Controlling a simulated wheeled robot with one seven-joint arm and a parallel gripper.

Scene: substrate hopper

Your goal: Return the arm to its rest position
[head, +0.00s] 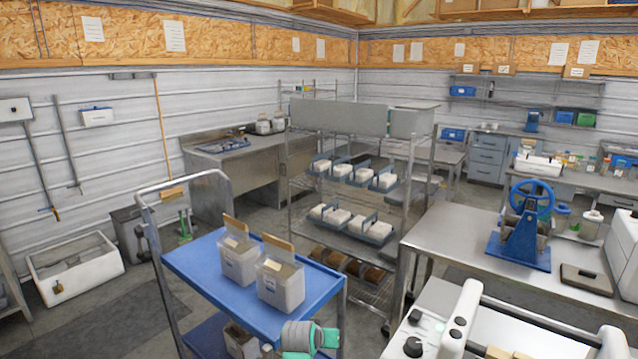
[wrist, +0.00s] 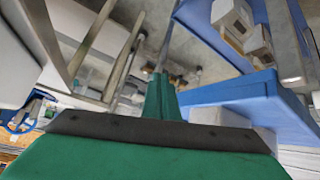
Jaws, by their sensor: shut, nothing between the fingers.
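My gripper (wrist: 163,82) shows in the wrist view as green fingers closed together at the middle, with nothing between them. In the head view, a grey and teal end part of my arm (head: 310,338) shows at the bottom, beside the near right corner of the blue cart (head: 205,268). The fingertips cannot be made out there. In the wrist view the cart's blue shelf (wrist: 215,92) lies to the right of the fingers.
Two clear tubs (head: 280,284) stand on the cart's top. A wire rack (head: 345,200) with trays of white bags stands behind. A steel table (head: 460,240) with a blue hand-wheel device (head: 525,225) is at right. A white machine (head: 440,325) fills the lower right.

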